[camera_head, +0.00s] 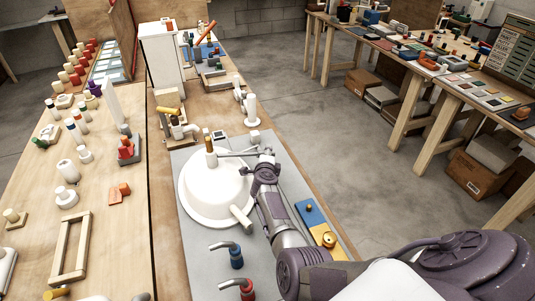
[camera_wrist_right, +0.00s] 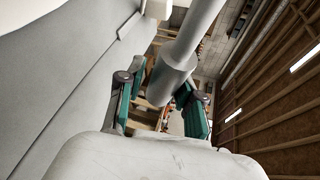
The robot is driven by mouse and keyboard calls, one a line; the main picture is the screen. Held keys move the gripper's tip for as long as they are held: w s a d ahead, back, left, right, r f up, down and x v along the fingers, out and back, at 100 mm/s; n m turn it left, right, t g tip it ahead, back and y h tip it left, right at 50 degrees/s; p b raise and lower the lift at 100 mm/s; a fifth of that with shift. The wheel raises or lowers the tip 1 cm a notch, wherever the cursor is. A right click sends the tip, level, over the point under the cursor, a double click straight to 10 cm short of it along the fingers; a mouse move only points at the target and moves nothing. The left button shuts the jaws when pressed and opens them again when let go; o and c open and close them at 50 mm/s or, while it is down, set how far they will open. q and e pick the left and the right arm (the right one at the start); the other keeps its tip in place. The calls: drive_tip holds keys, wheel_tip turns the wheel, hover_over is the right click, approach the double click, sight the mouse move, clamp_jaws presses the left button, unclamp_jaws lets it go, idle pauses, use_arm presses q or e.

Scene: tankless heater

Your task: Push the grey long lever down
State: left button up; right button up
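A white rounded tank-like body (camera_head: 207,190) stands on the grey board in the head view. A thin grey lever (camera_head: 238,153) runs from near its top toward my right gripper (camera_head: 265,158), which is at its right end. In the right wrist view, a grey rod with a thicker collar (camera_wrist_right: 172,72) slants down from the top between the fingers of my right gripper (camera_wrist_right: 162,100); it seems to be the lever. The two fingers are spread, with a gap beside the rod on the left. Whether the right finger touches it I cannot tell. My left gripper is not in view.
A brass-coloured upright piece (camera_head: 210,147) stands by the tank's top. Another short grey-white pipe (camera_head: 241,216) sticks out at its lower right. A blue and yellow block (camera_head: 318,228) lies right of my forearm. Bent-pipe pieces (camera_head: 236,256) stand in front.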

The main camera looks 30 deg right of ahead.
drive_tip(key=shift+o, duration=1.2)
drive_tip(key=shift+r, duration=5)
drive_tip(key=shift+a, duration=0.1)
